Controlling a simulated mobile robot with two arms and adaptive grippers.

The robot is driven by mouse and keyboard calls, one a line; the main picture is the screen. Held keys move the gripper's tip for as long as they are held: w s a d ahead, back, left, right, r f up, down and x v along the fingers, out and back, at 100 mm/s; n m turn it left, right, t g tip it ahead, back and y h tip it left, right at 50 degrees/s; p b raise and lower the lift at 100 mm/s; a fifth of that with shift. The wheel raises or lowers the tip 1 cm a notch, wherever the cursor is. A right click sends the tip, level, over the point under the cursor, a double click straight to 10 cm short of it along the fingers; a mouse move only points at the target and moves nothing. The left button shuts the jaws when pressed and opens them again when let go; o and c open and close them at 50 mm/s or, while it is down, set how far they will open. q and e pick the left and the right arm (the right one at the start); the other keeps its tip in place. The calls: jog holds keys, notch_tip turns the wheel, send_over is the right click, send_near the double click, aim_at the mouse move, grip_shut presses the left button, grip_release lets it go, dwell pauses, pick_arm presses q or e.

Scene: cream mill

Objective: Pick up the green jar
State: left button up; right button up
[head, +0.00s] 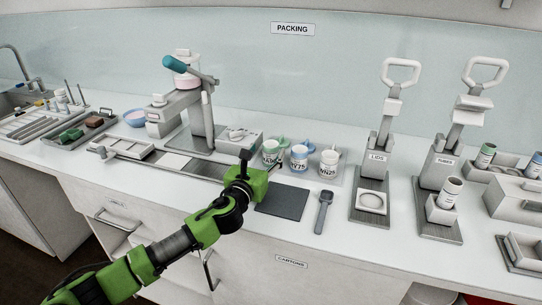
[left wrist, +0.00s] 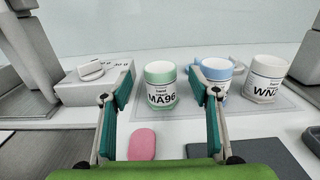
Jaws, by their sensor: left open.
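The green jar (head: 270,153) is a white-labelled jar with a green band, marked MA96, upright on a pale mat on the counter. It also shows in the left wrist view (left wrist: 160,92), between and beyond my fingers. My left gripper (head: 262,168) is open and empty, just in front of the jar; I see no contact. In the head view the gripper partly covers the jar's lower part. My right gripper is in neither view.
A blue jar (head: 299,158) and a white jar (head: 328,163) stand close to the right. A pink oval piece (left wrist: 142,144) lies below my fingers. A dark mat (head: 283,202) lies in front. Presses (head: 372,165) stand farther right.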

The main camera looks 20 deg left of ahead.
pick_arm(q)
jog(key=w, duration=0.5)
jog(key=shift+w+d, duration=0.1)
jog(key=shift+w, duration=0.1)
jog(key=c, duration=1)
